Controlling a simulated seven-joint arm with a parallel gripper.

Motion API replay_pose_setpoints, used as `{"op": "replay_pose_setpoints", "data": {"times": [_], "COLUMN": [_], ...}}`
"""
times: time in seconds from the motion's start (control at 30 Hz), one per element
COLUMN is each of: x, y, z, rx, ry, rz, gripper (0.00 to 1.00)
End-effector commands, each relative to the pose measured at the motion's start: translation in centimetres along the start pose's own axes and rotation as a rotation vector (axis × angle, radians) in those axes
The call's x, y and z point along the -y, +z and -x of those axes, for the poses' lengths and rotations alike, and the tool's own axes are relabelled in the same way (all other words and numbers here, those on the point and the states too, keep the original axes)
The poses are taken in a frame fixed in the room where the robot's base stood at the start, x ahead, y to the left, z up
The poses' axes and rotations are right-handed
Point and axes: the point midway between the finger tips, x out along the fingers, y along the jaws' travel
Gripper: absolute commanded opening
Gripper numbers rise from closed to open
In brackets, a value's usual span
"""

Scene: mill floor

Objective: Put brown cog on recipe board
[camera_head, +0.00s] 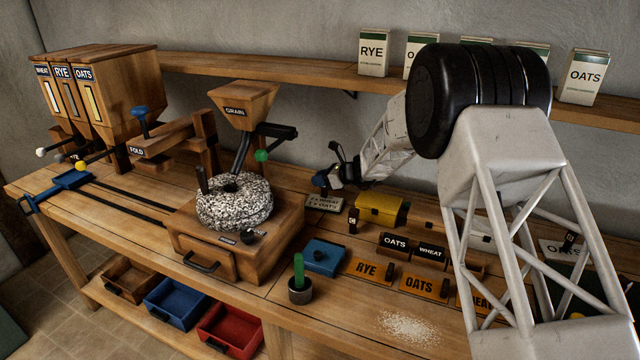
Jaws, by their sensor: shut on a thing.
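My gripper (328,180) is at the far end of my arm, just above and behind a small card with wheat and oats lines (324,203). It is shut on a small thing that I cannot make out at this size. I cannot pick out a brown cog for certain. A dark green board (590,303) with a yellow spot lies at the right, partly behind my arm; I cannot tell whether it or the card is the recipe board.
The mill with a speckled stone (234,203) stands left of my gripper. A yellow box (379,210), a blue box (325,258), orange label plates (371,270) and a green-handled tool (299,280) crowd the bench. Spilled flour (409,327) lies near the front.

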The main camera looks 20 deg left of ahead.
Motion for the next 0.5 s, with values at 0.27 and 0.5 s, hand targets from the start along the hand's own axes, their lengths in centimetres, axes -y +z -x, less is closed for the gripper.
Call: {"op": "replay_pose_setpoints", "data": {"times": [0.27,0.5], "x": [0.0,0.0], "y": [-1.5,-1.6], "z": [-0.6,-0.7], "rx": [0.0,0.0], "ry": [0.0,0.0], "rz": [0.001,0.001], "gripper": [0.02,0.02]}}
